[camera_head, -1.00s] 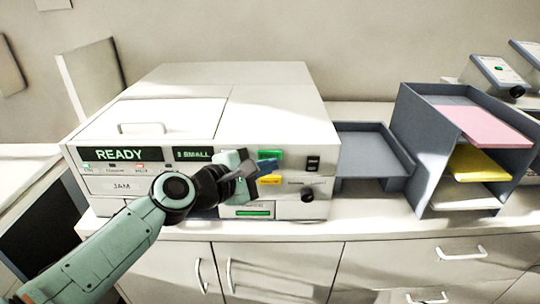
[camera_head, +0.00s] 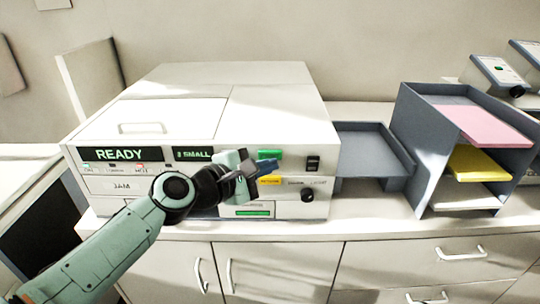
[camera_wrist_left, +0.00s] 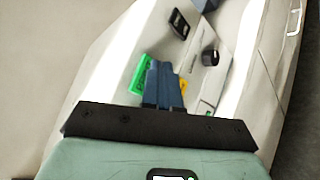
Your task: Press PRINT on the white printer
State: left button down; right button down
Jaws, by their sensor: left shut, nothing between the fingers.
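The white printer (camera_head: 255,105) stands on the counter, its left display reading READY and a smaller one reading SMALL. On its front are a green button (camera_head: 270,155), a yellow button (camera_head: 270,181), a black switch (camera_head: 313,163) and a black knob (camera_head: 307,195). The lettering on the green button is too small to read. My left gripper (camera_head: 267,165) is shut and empty, with its blue fingertips just at the lower edge of the green button. In the left wrist view the fingers (camera_wrist_left: 163,85) lie between the green button (camera_wrist_left: 140,75) and the yellow one; contact cannot be told.
A grey output tray (camera_head: 370,150) adjoins the printer's right side. A grey shelf rack (camera_head: 410,140) with pink, yellow and white paper stands further right. White cabinets (camera_head: 285,265) with handles are below the counter.

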dwell(0.6)
pick_arm(q)
jog(key=shift+w, duration=0.45)
jog(key=shift+w+p, duration=0.4)
jog(key=shift+w, duration=0.05)
dwell(0.5)
jog(key=shift+s, duration=0.1)
jog(key=shift+s+b, duration=0.3)
jog(key=shift+s, duration=0.55)
